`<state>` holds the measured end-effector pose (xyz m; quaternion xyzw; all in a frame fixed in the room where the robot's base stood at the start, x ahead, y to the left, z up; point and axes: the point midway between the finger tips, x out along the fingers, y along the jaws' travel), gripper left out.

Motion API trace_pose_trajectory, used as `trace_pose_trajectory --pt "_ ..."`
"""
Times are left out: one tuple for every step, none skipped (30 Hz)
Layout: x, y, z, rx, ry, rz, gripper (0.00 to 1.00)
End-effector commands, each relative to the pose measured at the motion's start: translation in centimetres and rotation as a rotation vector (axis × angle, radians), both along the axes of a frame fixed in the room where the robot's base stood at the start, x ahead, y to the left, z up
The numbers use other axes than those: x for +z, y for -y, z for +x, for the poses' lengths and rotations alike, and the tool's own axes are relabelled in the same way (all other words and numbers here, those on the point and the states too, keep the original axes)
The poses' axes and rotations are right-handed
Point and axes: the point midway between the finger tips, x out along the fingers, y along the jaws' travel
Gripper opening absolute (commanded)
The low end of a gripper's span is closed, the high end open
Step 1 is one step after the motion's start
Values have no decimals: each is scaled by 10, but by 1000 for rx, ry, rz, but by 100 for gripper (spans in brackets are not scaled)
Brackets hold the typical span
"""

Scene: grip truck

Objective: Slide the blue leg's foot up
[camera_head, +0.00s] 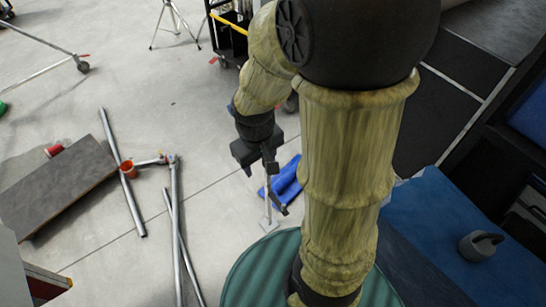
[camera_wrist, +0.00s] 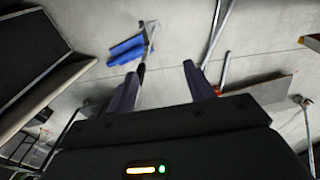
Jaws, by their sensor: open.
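The blue leg (camera_head: 286,180) shows beyond my arm in the head view, low over the concrete floor. A thin metal rod with a small pale foot (camera_head: 268,225) stands beside the blue part. In the wrist view the blue leg (camera_wrist: 127,49) lies ahead, left of centre, with the metal piece at its right end. My gripper (camera_head: 262,170) is just left of the blue leg in the head view. In the wrist view my gripper (camera_wrist: 164,65) has its two fingers apart with nothing between them. My arm hides part of the leg's surroundings.
Metal poles (camera_head: 123,172) and a grey board (camera_head: 57,186) lie on the floor to the left. A ribbed green round surface (camera_head: 250,275) is in front. A blue surface (camera_head: 430,220) with a grey weight (camera_head: 480,246) is at right. A black cart (camera_head: 226,35) stands behind.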

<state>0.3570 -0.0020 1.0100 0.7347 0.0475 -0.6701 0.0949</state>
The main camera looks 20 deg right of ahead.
Motion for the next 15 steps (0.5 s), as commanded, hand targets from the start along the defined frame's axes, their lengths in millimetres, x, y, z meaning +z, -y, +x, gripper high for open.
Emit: trace_pose_trajectory --pt "-33 -1 5 63 -45 -31 53" --pt "-44 -1 7 102 -74 -52 53" --pt "-58 0 10 155 -111 -83 53" --pt "-68 1 13 194 -139 -106 53" --pt "-79 3 15 231 -168 -131 53" --pt "-92 5 19 281 -205 -164 53" --pt "-101 7 22 319 -231 -190 53" --pt "-111 8 25 355 -259 -217 53" --pt "-124 11 29 404 -295 -253 53" --pt "-133 13 33 438 -324 -281 53" --pt "-142 14 36 473 -353 -311 53" --pt "-154 17 42 520 -388 -351 53" --pt "-163 18 46 552 -415 -382 53" --pt "-172 20 50 585 -443 -413 53" --pt "-183 22 56 628 -479 -456 53"
